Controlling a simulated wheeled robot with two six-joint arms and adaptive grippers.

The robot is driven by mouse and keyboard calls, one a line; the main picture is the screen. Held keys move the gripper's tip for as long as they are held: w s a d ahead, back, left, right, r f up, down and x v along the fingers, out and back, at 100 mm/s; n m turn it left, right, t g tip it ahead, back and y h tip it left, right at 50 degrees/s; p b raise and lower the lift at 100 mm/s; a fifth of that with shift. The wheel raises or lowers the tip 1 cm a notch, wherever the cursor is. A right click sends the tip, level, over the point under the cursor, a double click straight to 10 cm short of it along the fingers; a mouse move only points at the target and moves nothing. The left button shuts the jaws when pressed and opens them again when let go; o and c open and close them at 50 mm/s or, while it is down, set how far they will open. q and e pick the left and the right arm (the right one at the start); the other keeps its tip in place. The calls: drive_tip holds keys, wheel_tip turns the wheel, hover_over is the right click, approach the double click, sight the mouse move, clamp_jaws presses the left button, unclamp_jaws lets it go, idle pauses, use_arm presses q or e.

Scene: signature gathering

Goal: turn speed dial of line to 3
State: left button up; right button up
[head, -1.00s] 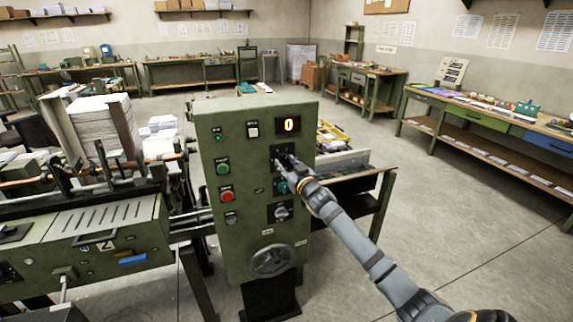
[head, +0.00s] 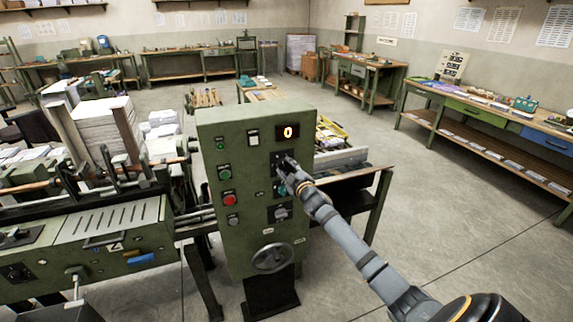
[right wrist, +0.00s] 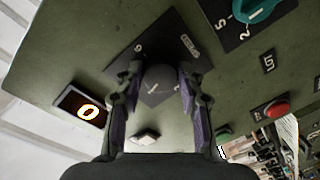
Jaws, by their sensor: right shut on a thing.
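The green control panel (head: 238,240) stands upright in the middle of the head view, with a lit display (head: 289,132) that reads 0. My right gripper (head: 282,166) is at the upper dial just below the display. In the right wrist view its two fingers (right wrist: 160,95) are shut on the sides of a dark grey dial (right wrist: 158,83) with a light pointer line. The dial sits on a black plate (right wrist: 185,40), whose marks are partly hidden by the fingers. A teal dial (head: 281,188) sits below it, and it also shows in the right wrist view (right wrist: 262,8). My left gripper is not in view.
A green button (head: 225,173), a red button (head: 229,199), a black switch (head: 281,211) and a handwheel (head: 272,258) are on the same panel. Paper stacks (head: 105,130) stand on the machine at left. The floor at right is clear.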

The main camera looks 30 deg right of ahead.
drive_tip(key=shift+r+n+p, duration=0.1)
drive_tip(key=shift+n+p, duration=0.6)
drive_tip(key=shift+n, duration=0.5)
drive_tip(key=o, duration=1.2)
drive_tip(key=shift+s, duration=0.25)
drive_tip(key=shift+v, duration=5.75)
